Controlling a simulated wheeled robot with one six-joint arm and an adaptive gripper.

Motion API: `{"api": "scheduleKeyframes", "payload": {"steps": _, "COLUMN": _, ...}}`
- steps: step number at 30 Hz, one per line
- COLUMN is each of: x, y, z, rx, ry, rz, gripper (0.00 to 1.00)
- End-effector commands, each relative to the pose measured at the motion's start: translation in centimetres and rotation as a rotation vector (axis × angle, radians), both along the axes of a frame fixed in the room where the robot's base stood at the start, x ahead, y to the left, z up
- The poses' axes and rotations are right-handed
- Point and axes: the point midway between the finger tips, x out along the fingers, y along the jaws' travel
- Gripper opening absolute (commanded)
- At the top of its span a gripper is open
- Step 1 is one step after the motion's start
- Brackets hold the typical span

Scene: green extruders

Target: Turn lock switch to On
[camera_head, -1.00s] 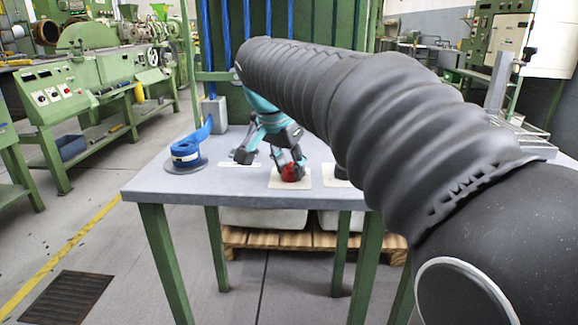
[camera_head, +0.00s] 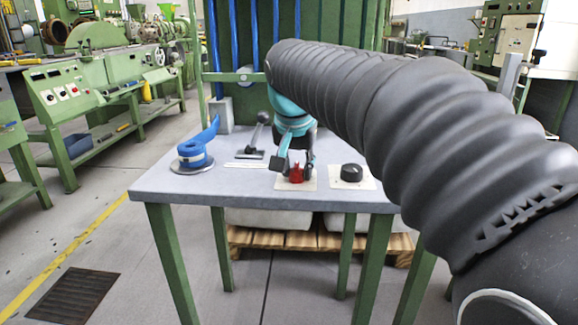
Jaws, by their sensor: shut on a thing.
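The lock switch is a red knob (camera_head: 296,174) on a pale square plate (camera_head: 284,186) that lies on the grey table. My gripper (camera_head: 294,172) comes down over it from above, with dark fingertips on both sides of the red knob. The fingers are shut on the knob. Part of the knob is hidden behind the fingers, and I cannot read any On or Off mark on the plate.
A black round knob (camera_head: 351,172) on its own pale plate stands just right. A black lever (camera_head: 258,136) stands behind on the left. A blue strap roll (camera_head: 193,154) sits at the table's (camera_head: 239,188) left. Vertical blue bars rise behind the table.

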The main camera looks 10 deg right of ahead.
Motion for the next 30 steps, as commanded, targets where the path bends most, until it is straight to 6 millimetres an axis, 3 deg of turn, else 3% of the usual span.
{"api": "scheduleKeyframes", "payload": {"steps": 5, "x": 0.0, "y": 0.0, "z": -0.1, "rx": -0.001, "ry": 0.003, "rz": -0.001, "gripper": 0.00}}
{"api": "scheduleKeyframes", "payload": {"steps": 6, "x": 0.0, "y": 0.0, "z": -0.1, "rx": -0.001, "ry": 0.003, "rz": -0.001, "gripper": 0.41}}
{"api": "scheduleKeyframes", "payload": {"steps": 8, "x": 0.0, "y": 0.0, "z": -0.1, "rx": -0.001, "ry": 0.003, "rz": -0.001, "gripper": 0.56}}
{"api": "scheduleKeyframes", "payload": {"steps": 9, "x": 0.0, "y": 0.0, "z": -0.1, "rx": 0.000, "ry": 0.001, "rz": 0.000, "gripper": 0.59}}
{"api": "scheduleKeyframes", "payload": {"steps": 20, "x": -0.1, "y": 0.1, "z": 0.4, "rx": 0.000, "ry": -0.001, "rz": -0.001, "gripper": 0.59}}
{"api": "scheduleKeyframes", "payload": {"steps": 30, "x": -2.1, "y": 0.9, "z": 5.6, "rx": 0.000, "ry": -0.004, "rz": 0.001, "gripper": 0.59}}
